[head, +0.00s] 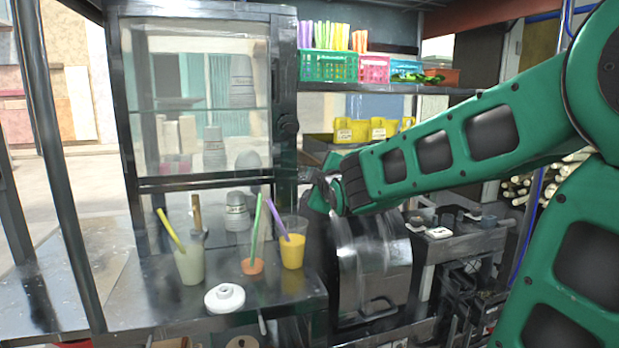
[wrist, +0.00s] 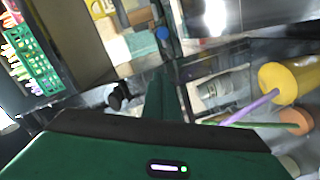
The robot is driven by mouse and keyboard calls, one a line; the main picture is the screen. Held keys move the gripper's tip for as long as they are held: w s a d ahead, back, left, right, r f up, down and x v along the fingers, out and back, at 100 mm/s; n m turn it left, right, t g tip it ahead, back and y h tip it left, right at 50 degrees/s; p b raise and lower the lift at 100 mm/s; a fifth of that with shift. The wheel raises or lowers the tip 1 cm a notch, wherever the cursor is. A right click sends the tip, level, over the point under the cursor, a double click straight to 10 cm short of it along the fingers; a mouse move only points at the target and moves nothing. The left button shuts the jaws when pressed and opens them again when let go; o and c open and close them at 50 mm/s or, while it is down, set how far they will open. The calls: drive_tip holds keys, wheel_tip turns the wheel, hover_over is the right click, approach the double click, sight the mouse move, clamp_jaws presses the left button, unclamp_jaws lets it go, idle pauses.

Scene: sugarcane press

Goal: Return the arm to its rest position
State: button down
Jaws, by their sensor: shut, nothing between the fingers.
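My green arm reaches in from the right edge of the head view, across the front of the press. My gripper (head: 322,192) is at its far end, beside the dark frame of the glass cabinet and above the metal press body (head: 374,265). It is shut and holds nothing. In the wrist view the gripper (wrist: 163,92) shows as a narrow green shape pointing away from the camera. Its fingertips are small and partly blurred in both views.
Drinks with straws, including a yellow one (head: 292,250), and a white lid (head: 224,298) stand on the counter left of my gripper. The glass cabinet (head: 285,125) rises behind them. A shelf with a green basket (head: 328,67) and yellow containers (head: 350,131) are behind my arm.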

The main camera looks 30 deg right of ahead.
drive_tip(key=s+d+f+m+g, duration=0.1)
drive_tip(key=f, duration=0.1)
drive_tip(key=s+d+f+m+g, duration=0.1)
drive_tip(key=s+f, duration=0.1)
drive_tip(key=s+d+f+m+g, duration=0.1)
drive_tip(key=s+f, duration=0.1)
drive_tip(key=shift+s+d+f+g, duration=0.1)
drive_tip(key=shift+d+f+g, duration=0.05)
drive_tip(key=shift+f+g, duration=0.2)
drive_tip(key=s+f+m+g+y, duration=0.1)
drive_tip(key=s+f+m+g, duration=0.3)
drive_tip(key=s+f, duration=0.45)
drive_tip(key=s+f+m+g+y, duration=0.1)
drive_tip(key=s+f+m+g, duration=0.35)
drive_tip(key=s, duration=0.65)
drive_tip(key=s+a+f+m+g+y, duration=0.1)
drive_tip(key=s+a+m+g, duration=0.1)
drive_tip(key=s, duration=0.4)
drive_tip(key=s+a+f+m+g+y, duration=0.1)
drive_tip(key=s+a+f+m+g, duration=0.1)
drive_tip(key=s, duration=0.5)
drive_tip(key=shift+s+f+m+y, duration=0.15)
drive_tip(key=shift+f+m+y, duration=0.05)
drive_tip(key=shift+m+y, duration=0.15)
drive_tip(key=shift+a, duration=0.1)
